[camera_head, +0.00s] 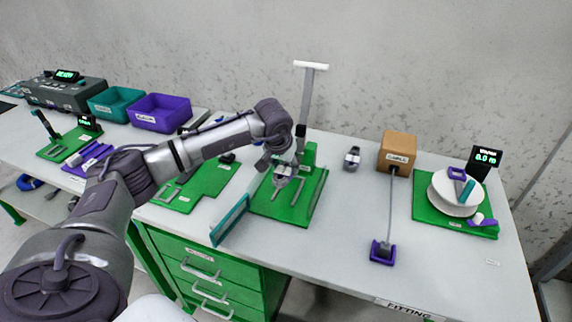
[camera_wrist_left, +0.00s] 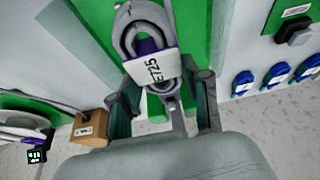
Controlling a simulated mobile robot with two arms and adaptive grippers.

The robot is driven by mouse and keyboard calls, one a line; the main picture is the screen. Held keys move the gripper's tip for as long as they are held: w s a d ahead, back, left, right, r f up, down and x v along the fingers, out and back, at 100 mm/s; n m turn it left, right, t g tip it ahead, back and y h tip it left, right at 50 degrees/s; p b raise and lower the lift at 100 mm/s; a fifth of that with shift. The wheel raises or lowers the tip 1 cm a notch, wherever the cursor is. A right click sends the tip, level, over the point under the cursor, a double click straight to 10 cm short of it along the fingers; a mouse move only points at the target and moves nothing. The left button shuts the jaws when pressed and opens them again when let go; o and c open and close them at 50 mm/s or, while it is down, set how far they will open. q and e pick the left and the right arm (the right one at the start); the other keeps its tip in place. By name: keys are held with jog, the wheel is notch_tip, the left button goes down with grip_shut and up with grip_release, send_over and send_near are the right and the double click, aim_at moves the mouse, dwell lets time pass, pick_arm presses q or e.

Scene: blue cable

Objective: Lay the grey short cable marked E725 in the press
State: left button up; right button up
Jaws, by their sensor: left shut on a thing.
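The grey short cable (camera_wrist_left: 130,37) is a small coil with a white tag that appears to read E725, seen in the left wrist view. My left gripper (camera_wrist_left: 165,92) is shut on it, with a finger on each side. In the head view the left gripper (camera_head: 283,170) and the grey cable (camera_head: 281,182) are over the green base of the press (camera_head: 287,211). The press has a tall lever with a white crossbar (camera_head: 310,65). I cannot tell whether the cable touches the press. My right gripper is not in view.
A white spool (camera_head: 455,195) stands on a green board at right. A teal bar (camera_head: 230,220) stands left of the press.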

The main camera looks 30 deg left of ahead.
aim_at(288, 192)
pick_arm(q)
jog(key=shift+d+f+b, duration=0.2)
jog(key=shift+f+b, duration=0.15)
jog(key=shift+f, duration=0.25)
notch_tip(288, 192, down, 3)
jog(key=shift+f+b, duration=0.2)
jog(key=shift+b, duration=0.85)
jog(key=shift+f+b, duration=0.45)
jog(key=shift+f, duration=0.1)
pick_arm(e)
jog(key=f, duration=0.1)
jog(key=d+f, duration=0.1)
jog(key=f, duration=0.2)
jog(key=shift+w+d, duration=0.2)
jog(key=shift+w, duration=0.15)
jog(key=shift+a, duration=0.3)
pick_arm(q)
jog(key=shift+f, duration=0.2)
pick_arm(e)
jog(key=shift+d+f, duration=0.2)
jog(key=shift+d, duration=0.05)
pick_arm(q)
jog(key=shift+f+b, duration=1.05)
jog(key=shift+b, duration=0.05)
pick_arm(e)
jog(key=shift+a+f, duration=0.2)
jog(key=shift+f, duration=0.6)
pick_arm(q)
jog(key=o, duration=1.2)
